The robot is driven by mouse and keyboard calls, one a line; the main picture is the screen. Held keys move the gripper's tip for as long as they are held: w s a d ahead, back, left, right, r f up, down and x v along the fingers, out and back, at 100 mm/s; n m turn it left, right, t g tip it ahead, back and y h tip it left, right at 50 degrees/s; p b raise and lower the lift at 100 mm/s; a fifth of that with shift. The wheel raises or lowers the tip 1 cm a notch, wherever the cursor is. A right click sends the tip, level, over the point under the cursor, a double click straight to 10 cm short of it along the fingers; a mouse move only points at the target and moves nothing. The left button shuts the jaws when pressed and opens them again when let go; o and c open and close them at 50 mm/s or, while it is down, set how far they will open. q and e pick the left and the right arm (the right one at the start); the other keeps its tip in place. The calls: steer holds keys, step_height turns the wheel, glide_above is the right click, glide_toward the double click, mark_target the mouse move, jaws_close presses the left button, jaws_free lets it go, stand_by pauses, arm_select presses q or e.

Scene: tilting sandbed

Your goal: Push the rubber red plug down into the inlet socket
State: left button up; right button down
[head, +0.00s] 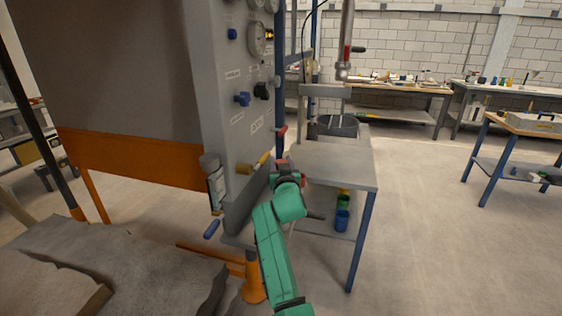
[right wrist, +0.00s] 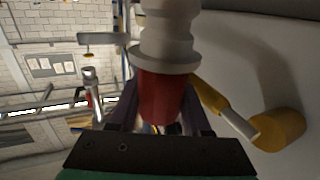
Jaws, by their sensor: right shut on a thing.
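In the right wrist view, the red plug (right wrist: 160,97) sits between the two dark fingers of my right gripper (right wrist: 160,112), which is shut on it. A pale stepped round fitting (right wrist: 168,38) meets the far end of the red part. I cannot tell whether that fitting is the inlet socket or part of the plug. In the head view my right gripper (head: 284,172) is beside the grey panel's right edge, above the side table, with a bit of red (head: 281,161) at its tip. The inlet socket cannot be made out there. My left gripper is out of view.
The grey panel (head: 228,120) carries gauges, blue knobs and a yellow knob (head: 243,168), which also shows close by in the wrist view (right wrist: 279,130). The side table (head: 345,168) holds a dark tub (head: 338,125). A pipe with a red lever (head: 346,55) hangs above.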

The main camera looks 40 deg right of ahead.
steer(key=shift+f+b, duration=2.05)
steer(key=shift+f, duration=0.65)
steer(key=shift+f+b, duration=1.95)
steer(key=shift+f, duration=0.3)
steer(key=shift+c, duration=1.4)
jaws_free()
steer(key=shift+r, duration=0.1)
steer(key=shift+s, duration=0.1)
